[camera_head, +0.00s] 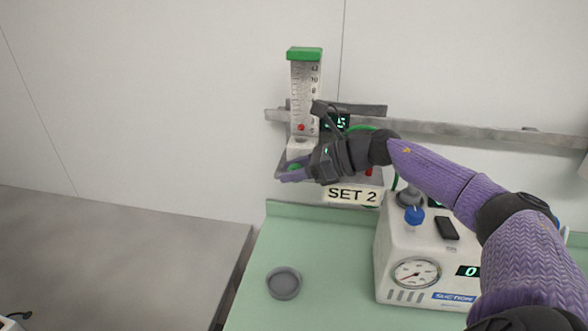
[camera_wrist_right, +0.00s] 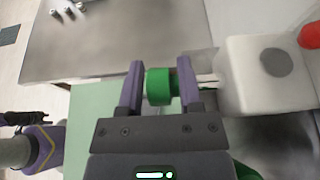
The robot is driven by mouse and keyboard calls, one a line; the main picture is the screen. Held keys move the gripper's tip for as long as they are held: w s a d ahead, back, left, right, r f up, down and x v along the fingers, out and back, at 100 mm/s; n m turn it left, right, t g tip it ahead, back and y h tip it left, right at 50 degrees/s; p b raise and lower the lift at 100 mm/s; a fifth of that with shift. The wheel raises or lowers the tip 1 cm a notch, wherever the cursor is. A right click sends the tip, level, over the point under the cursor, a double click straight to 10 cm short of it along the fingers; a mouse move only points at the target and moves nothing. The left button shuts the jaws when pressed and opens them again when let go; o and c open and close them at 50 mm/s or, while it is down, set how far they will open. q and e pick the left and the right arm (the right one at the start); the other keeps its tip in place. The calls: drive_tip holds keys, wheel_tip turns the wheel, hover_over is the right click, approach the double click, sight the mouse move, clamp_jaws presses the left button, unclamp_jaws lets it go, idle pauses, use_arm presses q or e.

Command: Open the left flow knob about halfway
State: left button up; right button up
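A flowmeter (camera_head: 304,95) with a green cap and a clear scale stands upright on the wall rail; its red ball (camera_head: 301,127) sits low in the tube. Its green knob (camera_head: 295,166) is at its base, partly covered by my right gripper (camera_head: 289,173). In the right wrist view the green knob (camera_wrist_right: 160,87) lies between the two purple fingers of my right gripper (camera_wrist_right: 160,85). The fingers are apart, with a thin gap at the left one; contact at the right one is unclear. My left arm (camera_wrist_right: 42,145) shows at the lower left there; its fingers are unclear.
A small display (camera_head: 336,123) behind my right arm is partly hidden. A SET 2 label (camera_head: 352,195) hangs below. A white suction unit (camera_head: 390,240) stands right on the green counter (camera_head: 320,295), near a grey round dish (camera_head: 284,283). A grey table (camera_head: 120,255) is at left.

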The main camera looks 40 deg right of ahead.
drive_tip(key=shift+f, duration=0.1)
drive_tip(key=c, duration=0.5)
use_arm(q)
drive_tip(key=shift+d, duration=0.35)
use_arm(e)
clamp_jaws()
use_arm(q)
drive_tip(key=shift+r, duration=0.1)
